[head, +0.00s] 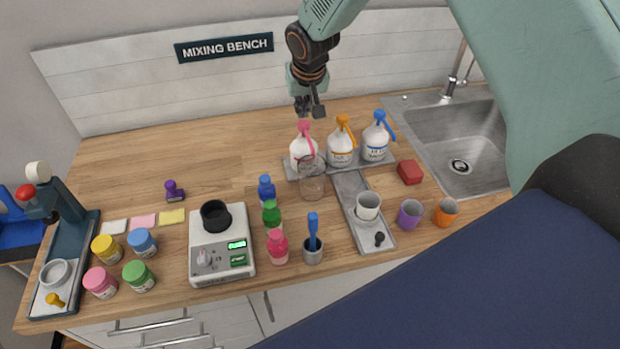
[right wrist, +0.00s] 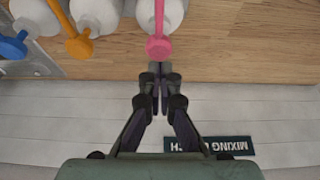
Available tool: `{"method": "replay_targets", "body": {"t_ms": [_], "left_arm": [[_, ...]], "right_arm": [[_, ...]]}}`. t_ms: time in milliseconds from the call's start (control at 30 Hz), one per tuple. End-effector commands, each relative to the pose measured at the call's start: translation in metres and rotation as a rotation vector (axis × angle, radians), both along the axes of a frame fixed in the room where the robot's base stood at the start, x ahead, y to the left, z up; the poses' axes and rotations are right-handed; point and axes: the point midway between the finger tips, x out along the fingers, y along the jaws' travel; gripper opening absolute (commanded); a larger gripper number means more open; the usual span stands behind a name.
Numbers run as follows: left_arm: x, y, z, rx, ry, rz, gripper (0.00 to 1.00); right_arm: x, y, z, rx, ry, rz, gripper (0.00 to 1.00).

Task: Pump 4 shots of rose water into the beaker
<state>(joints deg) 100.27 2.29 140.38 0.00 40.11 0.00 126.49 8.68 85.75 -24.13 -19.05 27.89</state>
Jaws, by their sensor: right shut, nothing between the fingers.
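Three white pump bottles stand in a row on a grey tray (head: 292,172) at the back of the counter. The left one has a pink pump (head: 304,128), the middle an orange pump (head: 344,122), the right a blue pump (head: 380,117). Their labels are too small to read, so I cannot confirm which is rose water. A clear glass beaker (head: 312,185) stands just in front of the pink-pump bottle (head: 300,155). My right gripper (head: 310,108) is shut and empty, above and slightly behind the pink pump. In the right wrist view, its fingertips (right wrist: 160,90) point toward the pink pump (right wrist: 159,46). My left gripper is out of view.
A sink (head: 460,140) lies right of the tray. Purple (head: 409,213) and orange cups (head: 445,211) are at right. The back-left counter is mostly clear.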

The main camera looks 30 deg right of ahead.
Motion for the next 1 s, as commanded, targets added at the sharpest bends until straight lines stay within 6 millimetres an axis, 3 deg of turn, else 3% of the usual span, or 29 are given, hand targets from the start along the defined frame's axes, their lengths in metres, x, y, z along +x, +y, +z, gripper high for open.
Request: {"method": "replay_targets", "body": {"t_ms": [367,1000], "left_arm": [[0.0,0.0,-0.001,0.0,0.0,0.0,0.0],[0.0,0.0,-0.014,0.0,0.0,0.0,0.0]], "right_arm": [[0.0,0.0,-0.001,0.0,0.0,0.0,0.0],[0.0,0.0,-0.02,0.0,0.001,0.0,0.0]]}}
